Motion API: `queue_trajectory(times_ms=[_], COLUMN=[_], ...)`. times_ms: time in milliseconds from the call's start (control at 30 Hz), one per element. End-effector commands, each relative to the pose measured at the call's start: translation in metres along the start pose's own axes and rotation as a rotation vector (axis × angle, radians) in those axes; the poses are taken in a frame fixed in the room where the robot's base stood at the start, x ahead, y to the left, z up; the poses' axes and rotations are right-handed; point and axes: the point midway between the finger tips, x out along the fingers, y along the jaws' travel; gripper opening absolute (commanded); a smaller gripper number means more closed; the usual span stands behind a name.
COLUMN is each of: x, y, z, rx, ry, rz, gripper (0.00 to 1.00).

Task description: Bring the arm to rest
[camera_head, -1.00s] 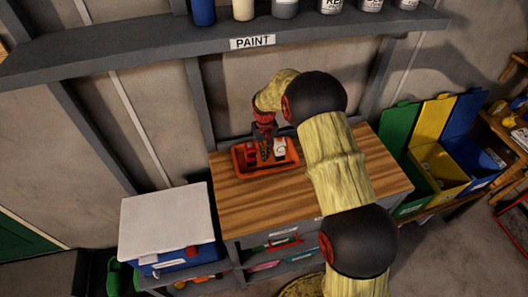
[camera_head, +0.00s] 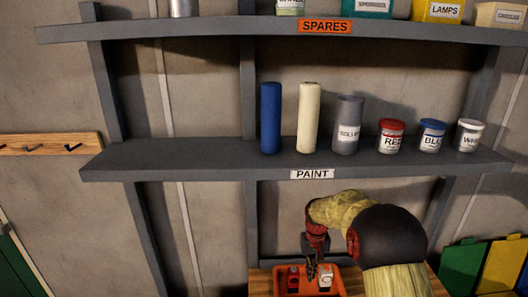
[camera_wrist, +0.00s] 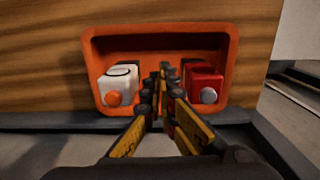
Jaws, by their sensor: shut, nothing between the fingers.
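My gripper (camera_head: 311,270) hangs low over the orange tray (camera_head: 342,292) on the wooden worktop, pointing down. In the wrist view, my gripper's fingers (camera_wrist: 163,72) are together and hold nothing. They lie between a white container with an orange cap (camera_wrist: 118,86) and a red container with a grey cap (camera_wrist: 203,86), both in the tray (camera_wrist: 231,60). The head view also shows the red container (camera_head: 293,279) and the white container (camera_head: 326,279). Whether my fingers touch either container cannot be told. My arm is bent, reaching in from the right.
The grey paint shelf (camera_head: 225,164) runs above my arm, with rollers and several cans on it. A higher spares shelf (camera_head: 220,28) holds boxes. A hook rail (camera_head: 50,144) is at left. Green (camera_head: 462,268) and yellow (camera_head: 502,265) bins stand at right.

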Motion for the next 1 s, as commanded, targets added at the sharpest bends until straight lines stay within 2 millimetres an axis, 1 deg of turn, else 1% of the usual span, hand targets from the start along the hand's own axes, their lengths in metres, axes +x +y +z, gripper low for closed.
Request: queue_trajectory(times_ms=[33, 67, 167, 200, 367, 467, 500, 700, 800, 1000], x=[0.004, 0.002, -0.014, -0.022, -0.056, -0.080, -0.089, -0.125, -0.137, -0.154], y=[0.000, 0.000, 0.000, 0.000, -0.001, -0.001, -0.001, -0.001, -0.002, -0.002], z=[0.016, 0.024, 0.054, 0.066, 0.113, 0.145, 0.158, 0.223, 0.254, 0.310], rx=[0.000, 0.001, 0.001, 0.001, 0.001, 0.001, 0.001, 0.001, 0.001, 0.000], ry=[-0.022, -0.028, -0.034, -0.032, -0.006, 0.024, 0.039, 0.120, 0.166, 0.273], rz=[0.000, 0.000, 0.000, 0.000, 0.000, 0.000, 0.000, 0.000, 0.000, 0.000], gripper=[0.00, 0.00, 0.00, 0.00, 0.00, 0.00, 0.00, 0.00, 0.00, 0.00])
